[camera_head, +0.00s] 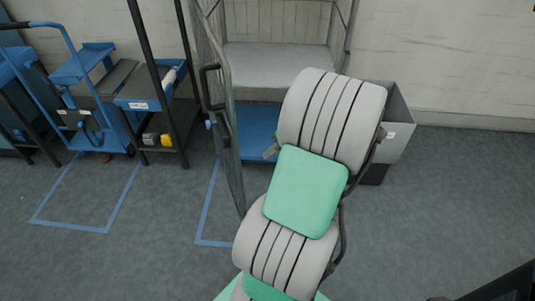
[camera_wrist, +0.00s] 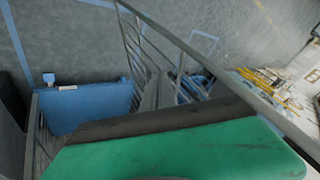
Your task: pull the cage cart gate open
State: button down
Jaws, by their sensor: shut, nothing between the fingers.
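The cage cart (camera_head: 280,57) stands against the back wall, with a pale upper shelf and a blue base deck (camera_head: 259,130). Its wire-mesh gate (camera_head: 232,165) is seen nearly edge-on, swung out from the left side toward me, with the front open. A black handle (camera_head: 208,88) is on the gate. My gripper (camera_head: 271,151) shows only as a small grey tip left of my arm, right of the gate and apart from its handle in the picture. It is shut and empty; most of it is hidden. The wrist view shows the blue deck (camera_wrist: 90,106) and wire bars (camera_wrist: 140,50).
Blue trolleys (camera_head: 150,97) and a blue hand cart (camera_head: 78,115) stand at the left. A grey bin (camera_head: 398,120) stands right of the cart, partly behind my arm. Blue tape outlines (camera_head: 70,229) mark the floor. The floor at front left and far right is clear.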

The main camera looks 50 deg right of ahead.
jog(key=w+a+f, duration=0.4)
jog(key=w+a, duration=0.1)
jog(key=shift+f+b, duration=0.3)
jog(key=shift+b, duration=0.1)
jog(key=shift+w, duration=0.1)
